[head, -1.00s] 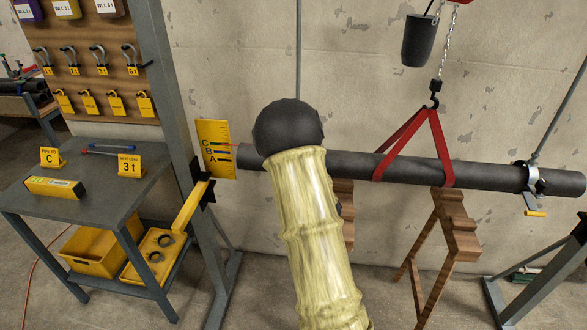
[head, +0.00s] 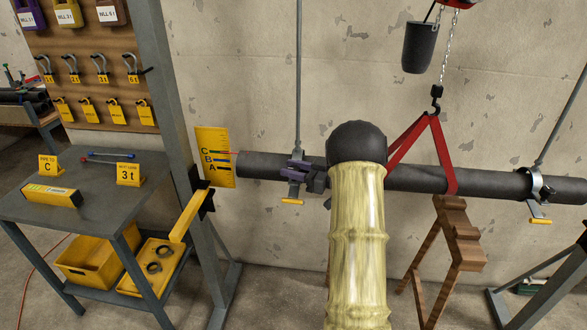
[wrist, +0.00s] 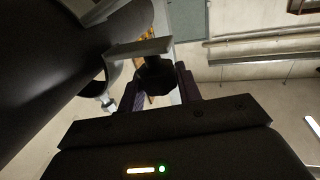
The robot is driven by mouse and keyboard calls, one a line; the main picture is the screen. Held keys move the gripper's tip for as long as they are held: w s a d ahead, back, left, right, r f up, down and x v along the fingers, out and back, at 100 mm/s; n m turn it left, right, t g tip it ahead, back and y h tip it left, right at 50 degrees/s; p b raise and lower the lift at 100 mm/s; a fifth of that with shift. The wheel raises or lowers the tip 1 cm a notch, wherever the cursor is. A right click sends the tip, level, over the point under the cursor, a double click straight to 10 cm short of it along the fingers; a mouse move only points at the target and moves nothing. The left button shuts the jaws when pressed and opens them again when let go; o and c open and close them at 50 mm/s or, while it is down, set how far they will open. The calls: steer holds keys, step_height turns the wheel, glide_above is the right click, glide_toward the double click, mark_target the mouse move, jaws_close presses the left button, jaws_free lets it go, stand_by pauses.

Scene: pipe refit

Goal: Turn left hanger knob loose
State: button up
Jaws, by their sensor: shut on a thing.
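The left hanger (head: 294,187) clasps the dark pipe (head: 400,178) near its left end, below a thin vertical rod, with a yellow bar (head: 292,201) under it. My gripper (head: 296,168) is at this hanger, its purple fingers in front of the clamp, coming from the right. In the wrist view a black hanger knob (wrist: 158,78) sits between the two fingers (wrist: 161,88), and my gripper is shut on it. A pale metal strap of the hanger runs just above the knob there. The knob itself is hard to make out in the head view.
A red sling (head: 441,150) on a chain hook holds the pipe right of my arm. A right hanger (head: 537,187) clasps its right end. A yellow lettered plate (head: 215,155) stands by the pipe's left end, near a grey post. A wooden trestle (head: 455,235) stands below.

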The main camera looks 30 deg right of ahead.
steer(key=shift+n+g+y, duration=0.8)
steer(key=shift+g+y, duration=0.1)
steer(key=shift+r, duration=0.1)
steer(key=o, duration=1)
steer(key=shift+d, duration=0.1)
steer(key=b+v, duration=0.1)
steer(key=v, duration=1.6)
steer(key=shift+b, duration=0.4)
steer(key=shift+d, duration=0.1)
steer(key=shift+c, duration=0.3)
